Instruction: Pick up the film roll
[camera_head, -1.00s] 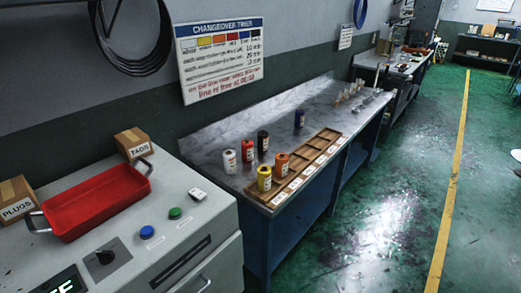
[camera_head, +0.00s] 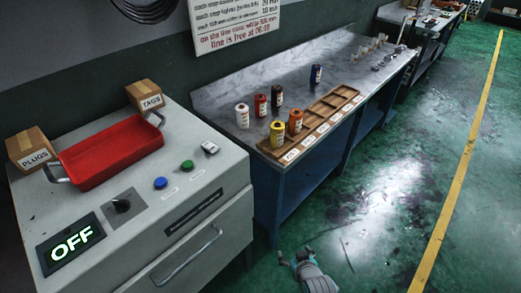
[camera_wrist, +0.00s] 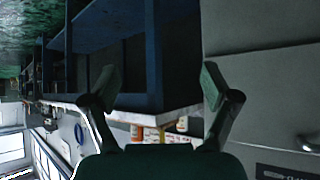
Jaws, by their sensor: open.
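Several film rolls stand upright on the metal bench in the head view: a white roll (camera_head: 242,116), a red roll (camera_head: 260,106), a black roll (camera_head: 277,97) and a blue roll (camera_head: 316,75). A yellow roll (camera_head: 277,134) and an orange roll (camera_head: 295,122) stand at the near left end of the wooden tray (camera_head: 330,103). Which roll is meant cannot be told. My gripper (camera_head: 295,254) is open and empty, low in front of the bench and apart from all rolls. In the wrist view its fingers (camera_wrist: 158,78) are spread, with small partly hidden rolls beyond.
A grey cabinet (camera_head: 215,215) with a red tray (camera_head: 108,150), a PLUGS box (camera_head: 31,150) and a TAGS box (camera_head: 144,95) stands left of the bench (camera_head: 213,99). Its display reads OFF (camera_head: 72,245). Green floor with a yellow line (camera_head: 465,155) lies open on the right.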

